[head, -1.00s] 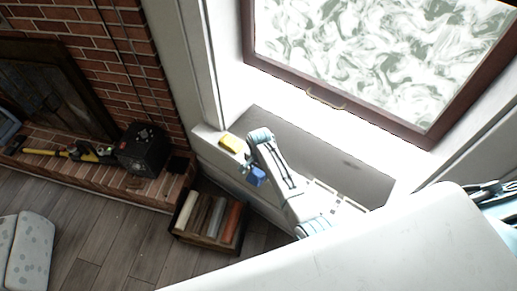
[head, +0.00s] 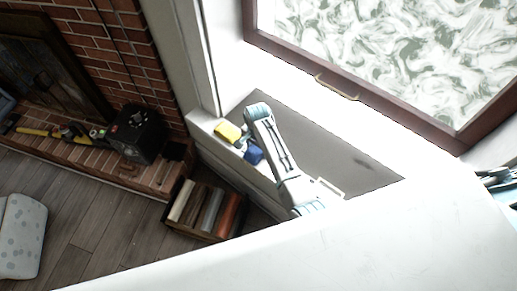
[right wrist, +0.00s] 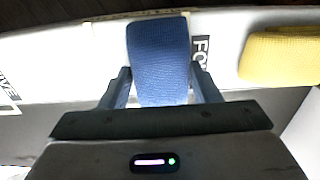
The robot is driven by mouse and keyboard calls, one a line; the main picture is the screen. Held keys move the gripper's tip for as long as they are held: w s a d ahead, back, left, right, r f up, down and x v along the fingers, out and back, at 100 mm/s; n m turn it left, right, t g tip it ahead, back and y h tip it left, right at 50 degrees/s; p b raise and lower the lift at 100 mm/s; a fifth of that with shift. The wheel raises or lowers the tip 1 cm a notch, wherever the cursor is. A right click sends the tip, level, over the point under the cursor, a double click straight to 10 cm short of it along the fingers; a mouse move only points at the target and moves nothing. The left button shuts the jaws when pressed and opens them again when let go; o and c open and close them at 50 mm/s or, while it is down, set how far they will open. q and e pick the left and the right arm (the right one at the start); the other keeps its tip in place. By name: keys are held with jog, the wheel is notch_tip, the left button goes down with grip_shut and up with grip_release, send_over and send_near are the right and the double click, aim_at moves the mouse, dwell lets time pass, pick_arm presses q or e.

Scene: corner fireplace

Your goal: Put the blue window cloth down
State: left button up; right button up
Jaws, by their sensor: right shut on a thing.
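The blue window cloth (head: 253,155) is at the light window ledge, beside a yellow cloth (head: 228,132). In the right wrist view the blue cloth (right wrist: 160,45) stands out between my two fingers, over a white surface with dark printed labels. My right gripper (head: 245,148) is shut on it; the fingers also show in the wrist view (right wrist: 160,80). I cannot tell whether the cloth touches the ledge. The yellow cloth (right wrist: 282,57) lies to the right in the wrist view, apart from the gripper. My left gripper is not in view.
The window (head: 390,50) with a brown frame and handle rises behind the ledge. A crate (head: 183,224) of coloured rolls or books stands on the floor below. A black box (head: 136,134) sits on the brick hearth at left. The grey ledge recess right of my arm looks clear.

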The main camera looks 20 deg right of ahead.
aim_at(257, 149)
jog(key=shift+a+r, duration=0.15)
jog(key=o, duration=1)
jog(key=shift+f, duration=0.2)
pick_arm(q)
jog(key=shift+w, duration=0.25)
pick_arm(e)
jog(key=shift+o, duration=0.2)
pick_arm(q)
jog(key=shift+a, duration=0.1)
pick_arm(e)
jog(key=shift+r, duration=0.25)
pick_arm(q)
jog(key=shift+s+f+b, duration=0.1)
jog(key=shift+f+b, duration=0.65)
jog(key=shift+b, duration=0.05)
pick_arm(e)
notch_tip(257, 149, up, 12)
jog(key=shift+s+f, duration=0.1)
jog(key=shift+f, duration=0.05)
